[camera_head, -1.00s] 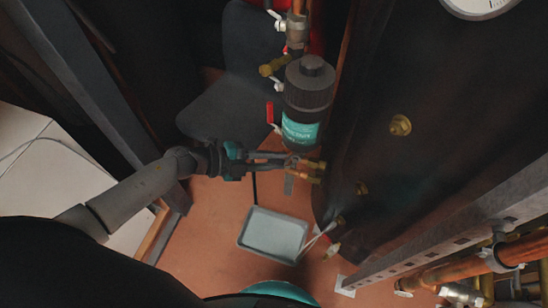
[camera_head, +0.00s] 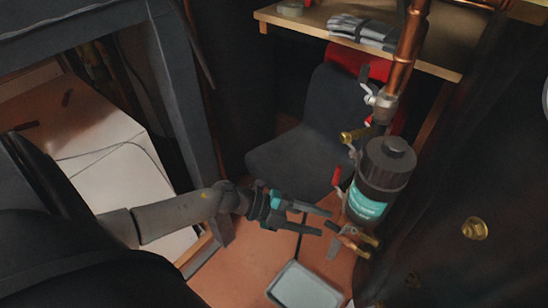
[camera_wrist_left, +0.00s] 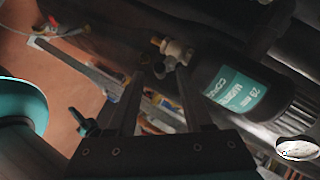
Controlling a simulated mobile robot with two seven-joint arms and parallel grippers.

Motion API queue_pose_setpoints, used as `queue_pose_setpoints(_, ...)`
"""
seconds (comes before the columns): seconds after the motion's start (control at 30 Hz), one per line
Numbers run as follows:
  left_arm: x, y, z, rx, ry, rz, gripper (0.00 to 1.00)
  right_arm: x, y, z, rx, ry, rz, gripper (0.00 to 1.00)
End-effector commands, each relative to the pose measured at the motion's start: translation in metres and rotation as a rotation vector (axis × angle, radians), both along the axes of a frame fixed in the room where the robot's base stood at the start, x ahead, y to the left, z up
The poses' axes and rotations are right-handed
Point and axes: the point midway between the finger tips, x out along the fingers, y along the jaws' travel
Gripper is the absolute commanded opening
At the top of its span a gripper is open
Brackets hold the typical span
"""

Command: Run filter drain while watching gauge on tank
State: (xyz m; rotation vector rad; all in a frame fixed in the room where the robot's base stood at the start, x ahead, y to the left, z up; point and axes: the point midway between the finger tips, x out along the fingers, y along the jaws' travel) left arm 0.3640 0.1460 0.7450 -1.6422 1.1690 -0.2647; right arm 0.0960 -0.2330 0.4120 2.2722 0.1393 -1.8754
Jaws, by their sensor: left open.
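The black-capped filter with a teal label (camera_head: 370,200) hangs on the copper pipe. A brass drain valve (camera_head: 362,243) with a small grey lever sits at its lower end. My left gripper (camera_head: 326,222) is open, its fingers pointing right with the tips close to the valve; contact cannot be told. In the left wrist view my open fingers (camera_wrist_left: 158,85) frame a gap below the valve (camera_wrist_left: 172,48), with the filter (camera_wrist_left: 236,92) to the right. The dark tank (camera_head: 480,170) fills the right side. A white gauge face (camera_head: 545,97) is cut by the right edge. My right gripper is not visible.
A grey tray (camera_head: 303,287) lies on the orange floor below the valve. A red-handled valve (camera_head: 337,177) is beside the filter. A black chair (camera_head: 315,125) and a wooden bench (camera_head: 440,66) stand behind.

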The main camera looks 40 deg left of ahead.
Motion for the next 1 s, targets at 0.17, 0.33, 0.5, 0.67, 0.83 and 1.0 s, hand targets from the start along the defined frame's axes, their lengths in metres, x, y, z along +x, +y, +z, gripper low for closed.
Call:
queue_pose_setpoints(0.17, -0.024, 0.037, 0.018, 0.004, 0.004, 0.000, 0.51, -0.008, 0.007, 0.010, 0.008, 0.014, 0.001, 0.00)
queue_pose_setpoints(0.33, -0.041, 0.064, 0.031, 0.002, 0.003, -0.001, 0.51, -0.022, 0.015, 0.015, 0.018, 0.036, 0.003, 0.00)
queue_pose_setpoints(0.5, -0.052, 0.082, 0.039, 0.001, 0.000, -0.001, 0.51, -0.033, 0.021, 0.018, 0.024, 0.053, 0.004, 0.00)
queue_pose_setpoints(0.67, -0.056, 0.088, 0.041, 0.000, -0.001, 0.000, 0.51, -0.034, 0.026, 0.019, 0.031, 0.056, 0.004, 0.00)
queue_pose_setpoints(0.83, -0.056, 0.089, 0.042, 0.000, -0.002, -0.001, 0.51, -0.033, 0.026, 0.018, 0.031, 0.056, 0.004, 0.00)
queue_pose_setpoints(1.0, -0.056, 0.089, 0.041, 0.000, -0.002, -0.001, 0.51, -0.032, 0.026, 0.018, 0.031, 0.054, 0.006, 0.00)
